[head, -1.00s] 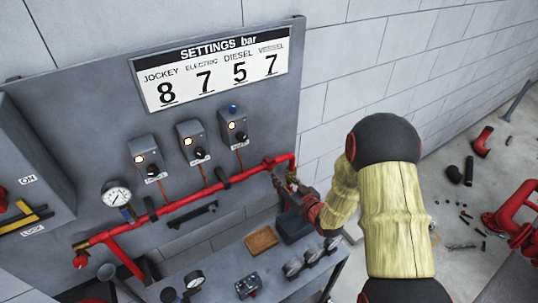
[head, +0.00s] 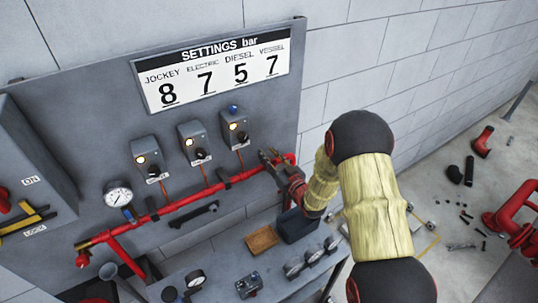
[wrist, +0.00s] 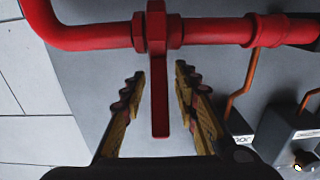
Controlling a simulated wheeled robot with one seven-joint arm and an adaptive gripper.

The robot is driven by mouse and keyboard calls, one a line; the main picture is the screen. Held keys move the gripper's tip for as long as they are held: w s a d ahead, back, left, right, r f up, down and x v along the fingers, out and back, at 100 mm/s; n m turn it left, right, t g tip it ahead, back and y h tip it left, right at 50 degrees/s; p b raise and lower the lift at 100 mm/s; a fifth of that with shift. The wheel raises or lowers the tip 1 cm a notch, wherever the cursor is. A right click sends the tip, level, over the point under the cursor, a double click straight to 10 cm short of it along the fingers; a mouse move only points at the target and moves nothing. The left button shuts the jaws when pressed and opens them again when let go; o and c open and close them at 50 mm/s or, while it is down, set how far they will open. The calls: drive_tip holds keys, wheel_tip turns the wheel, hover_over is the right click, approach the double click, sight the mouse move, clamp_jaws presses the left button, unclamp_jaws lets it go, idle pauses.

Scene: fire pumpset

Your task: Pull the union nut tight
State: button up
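The union nut (wrist: 157,30) is red and sits on the red pipe at the top of the wrist view. A long flat red lug (wrist: 160,100) extends from it down the picture. My gripper (wrist: 158,77) is open, with one ridged, yellowish finger on each side of the lug. Gaps show between the lug and both fingers. In the head view my gripper (head: 268,158) is at the right end of the red pipe (head: 180,205), where it and my arm largely hide the nut.
The pipe runs along a grey panel with switch boxes (head: 193,142) above it and a pressure gauge (head: 118,195) at left. Below is a bench with a brown tray (head: 262,240), a dark box (head: 297,226) and gauges. Loose parts lie on the floor at right.

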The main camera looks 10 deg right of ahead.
drive_tip(key=c, duration=0.3)
drive_tip(key=c, duration=0.4)
clamp_jaws()
idle(0.3)
